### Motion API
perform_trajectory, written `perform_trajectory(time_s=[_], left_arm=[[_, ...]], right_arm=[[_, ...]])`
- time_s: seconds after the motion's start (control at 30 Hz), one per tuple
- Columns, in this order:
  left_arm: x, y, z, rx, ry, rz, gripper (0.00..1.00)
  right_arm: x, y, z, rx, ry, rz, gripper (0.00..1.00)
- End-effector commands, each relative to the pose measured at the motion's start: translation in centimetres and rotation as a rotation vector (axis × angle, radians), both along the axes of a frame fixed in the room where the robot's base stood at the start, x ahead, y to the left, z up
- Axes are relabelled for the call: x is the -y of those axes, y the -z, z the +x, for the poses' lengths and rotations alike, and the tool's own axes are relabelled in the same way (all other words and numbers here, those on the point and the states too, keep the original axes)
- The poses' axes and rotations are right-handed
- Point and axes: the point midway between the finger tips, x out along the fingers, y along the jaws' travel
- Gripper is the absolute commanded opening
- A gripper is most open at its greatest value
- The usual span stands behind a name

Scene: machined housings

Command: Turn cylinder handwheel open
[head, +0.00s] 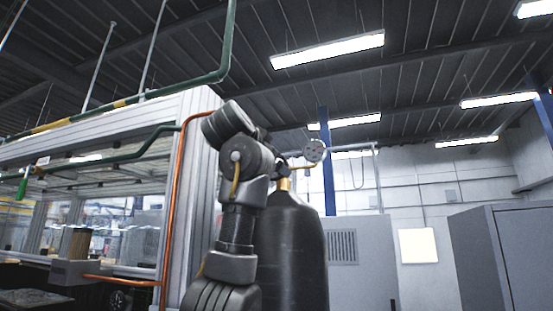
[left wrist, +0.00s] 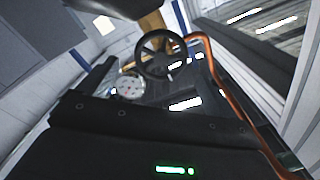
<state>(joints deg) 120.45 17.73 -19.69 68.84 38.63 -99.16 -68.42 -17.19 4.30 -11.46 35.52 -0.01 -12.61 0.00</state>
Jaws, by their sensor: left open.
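The dark gas cylinder (head: 292,250) stands upright in the head view, with a brass valve (head: 284,184) on top and a round gauge (head: 315,150) at the valve's right. In the left wrist view the black spoked handwheel (left wrist: 157,56) is just ahead, with the white gauge (left wrist: 129,88) at its lower left. My left gripper (left wrist: 160,67) is open, its fingers to either side of the handwheel; I cannot tell whether they touch it. In the head view my left arm hides the handwheel and most of the gripper. My right gripper is not in view.
An orange pipe (head: 174,200) runs along the white-framed enclosure (head: 205,190) left of the cylinder; it is close to the handwheel in the left wrist view (left wrist: 225,95). A green pipe (head: 228,45) passes above. Grey cabinets (head: 490,255) stand at the right.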

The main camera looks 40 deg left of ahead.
Motion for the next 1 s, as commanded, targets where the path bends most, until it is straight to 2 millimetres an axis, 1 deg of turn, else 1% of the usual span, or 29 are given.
perform_trajectory(time_s=[0.03,0.2,0.3,0.5,0.73,0.77,1.0], left_arm=[[-0.3,-0.6,1.1,-0.004,0.000,-0.001,0.91],[-1.2,-0.5,3.7,-0.003,0.002,0.000,0.91],[-1.6,-0.4,4.8,-0.001,0.002,0.000,0.91],[-1.9,-0.1,5.7,0.000,0.000,0.001,0.91],[-2.0,0.0,5.7,0.000,0.000,0.001,0.91],[-2.0,0.0,5.7,0.000,0.000,0.001,0.88],[-2.0,0.0,5.7,0.000,0.000,0.001,0.57]], right_arm=[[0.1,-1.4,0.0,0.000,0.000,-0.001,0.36],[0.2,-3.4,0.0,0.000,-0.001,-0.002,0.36],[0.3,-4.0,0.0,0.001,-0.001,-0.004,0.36],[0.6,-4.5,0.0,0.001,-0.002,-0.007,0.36],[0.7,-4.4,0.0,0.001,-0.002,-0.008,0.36],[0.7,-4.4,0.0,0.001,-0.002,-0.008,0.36],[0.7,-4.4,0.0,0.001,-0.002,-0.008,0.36]])
